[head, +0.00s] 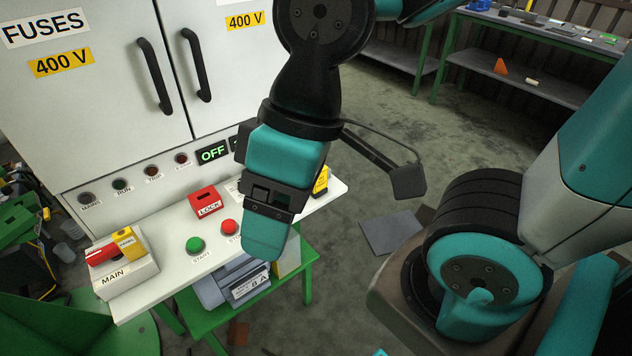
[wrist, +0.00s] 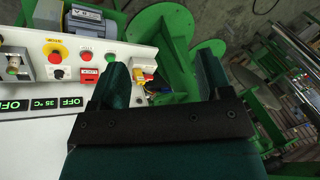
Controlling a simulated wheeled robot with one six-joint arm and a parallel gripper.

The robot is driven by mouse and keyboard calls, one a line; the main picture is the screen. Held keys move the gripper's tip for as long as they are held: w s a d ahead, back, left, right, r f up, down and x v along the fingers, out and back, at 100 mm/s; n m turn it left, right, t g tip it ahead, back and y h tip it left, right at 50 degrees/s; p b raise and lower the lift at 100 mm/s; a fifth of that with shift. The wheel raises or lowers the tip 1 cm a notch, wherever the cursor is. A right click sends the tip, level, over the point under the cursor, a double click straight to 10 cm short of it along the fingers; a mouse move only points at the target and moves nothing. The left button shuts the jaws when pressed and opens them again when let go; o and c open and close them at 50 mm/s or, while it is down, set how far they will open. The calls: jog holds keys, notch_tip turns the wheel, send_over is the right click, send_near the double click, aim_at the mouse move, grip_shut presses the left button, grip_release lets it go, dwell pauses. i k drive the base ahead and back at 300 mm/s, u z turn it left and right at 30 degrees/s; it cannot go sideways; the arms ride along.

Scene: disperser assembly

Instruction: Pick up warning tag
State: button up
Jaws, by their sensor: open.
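The panel (head: 158,293) carries a red lock box (head: 204,202), a green start button (head: 195,245), a red stop button (head: 229,228) and a MAIN switch box (head: 124,275) with red and yellow parts. The fuse cabinet (head: 105,115) rises behind it. A workbench (head: 545,35) stands back right.

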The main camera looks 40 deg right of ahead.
aim_at(321, 188)
jog(key=u, duration=0.05)
jog(key=k, duration=0.6)
jog(key=z, duration=0.4)
jog(key=i, duration=1.05)
jog(key=z, duration=0.3)
